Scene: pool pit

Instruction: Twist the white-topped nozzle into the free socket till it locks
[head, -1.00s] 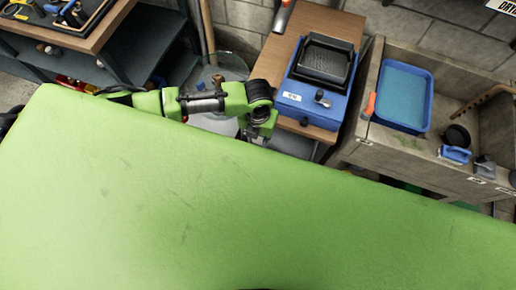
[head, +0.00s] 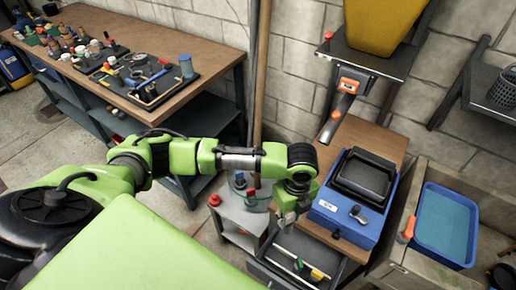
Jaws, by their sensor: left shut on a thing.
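My left gripper (head: 284,222) hangs at the end of the green arm, in the middle right of the head view, above a dark open drawer or tray (head: 285,272). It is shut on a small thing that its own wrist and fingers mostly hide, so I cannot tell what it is. I cannot make out the white-topped nozzle for certain. Several small capped parts, some pale-topped, stand on the wooden bench (head: 200,88) at the upper left. I cannot pick out the free socket. My right gripper is not in view.
A grey cart (head: 228,213) with red-topped parts stands left of the gripper. A blue machine (head: 335,222) with a black tray stands right of it on a wooden table (head: 378,138). A stone trough with a blue tub (head: 445,222) is at the far right.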

